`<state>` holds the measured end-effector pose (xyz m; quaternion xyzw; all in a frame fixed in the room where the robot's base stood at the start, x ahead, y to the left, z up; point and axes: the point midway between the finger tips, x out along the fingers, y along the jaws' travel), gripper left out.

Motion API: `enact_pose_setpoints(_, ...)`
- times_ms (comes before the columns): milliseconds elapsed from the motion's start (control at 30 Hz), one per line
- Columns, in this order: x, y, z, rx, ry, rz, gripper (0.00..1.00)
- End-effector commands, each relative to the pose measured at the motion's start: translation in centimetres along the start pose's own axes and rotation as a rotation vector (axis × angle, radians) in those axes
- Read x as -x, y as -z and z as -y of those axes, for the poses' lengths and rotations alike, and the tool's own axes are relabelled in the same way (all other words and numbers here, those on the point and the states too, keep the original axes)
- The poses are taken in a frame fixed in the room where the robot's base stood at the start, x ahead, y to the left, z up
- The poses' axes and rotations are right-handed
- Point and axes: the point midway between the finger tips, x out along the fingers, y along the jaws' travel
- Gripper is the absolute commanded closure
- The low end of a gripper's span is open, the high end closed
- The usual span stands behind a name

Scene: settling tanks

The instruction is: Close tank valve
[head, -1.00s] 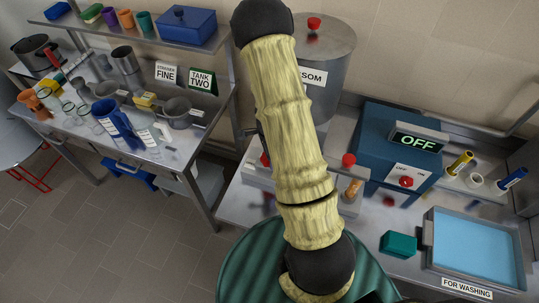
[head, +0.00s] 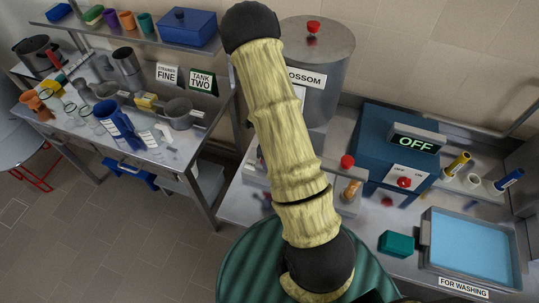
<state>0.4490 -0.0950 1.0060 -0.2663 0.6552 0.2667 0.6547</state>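A grey metal tank (head: 325,105) with a label ending in "OSSOM" stands on the right counter, partly behind my arm. Its lid (head: 300,40) carries a red knob (head: 313,27). Below the tank, a red knob (head: 347,161) and an orange-brown fitting (head: 352,190) show just right of my arm. I cannot tell which of these is the tank valve, or whether it is open or shut. My arm crosses the middle of the view and hides the area in front of the tank. My gripper is not in view.
A blue unit (head: 375,145) reading "OFF" stands right of the tank. A teal block (head: 397,244) lies beside a blue-filled basin (head: 470,250) marked "FOR WASHING".

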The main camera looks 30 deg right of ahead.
Motion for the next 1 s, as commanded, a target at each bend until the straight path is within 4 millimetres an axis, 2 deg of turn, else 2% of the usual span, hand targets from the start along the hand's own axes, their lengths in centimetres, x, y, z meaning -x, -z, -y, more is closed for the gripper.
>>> enact_pose_setpoints(367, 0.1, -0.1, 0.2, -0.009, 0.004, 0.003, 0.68)
enact_pose_setpoints(400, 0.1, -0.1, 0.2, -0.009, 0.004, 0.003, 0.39)
enact_pose_setpoints(500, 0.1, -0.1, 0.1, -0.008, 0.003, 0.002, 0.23)
enact_pose_setpoints(833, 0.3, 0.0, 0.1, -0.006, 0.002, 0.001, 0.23)
enact_pose_setpoints(1000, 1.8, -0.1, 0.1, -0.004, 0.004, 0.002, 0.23)
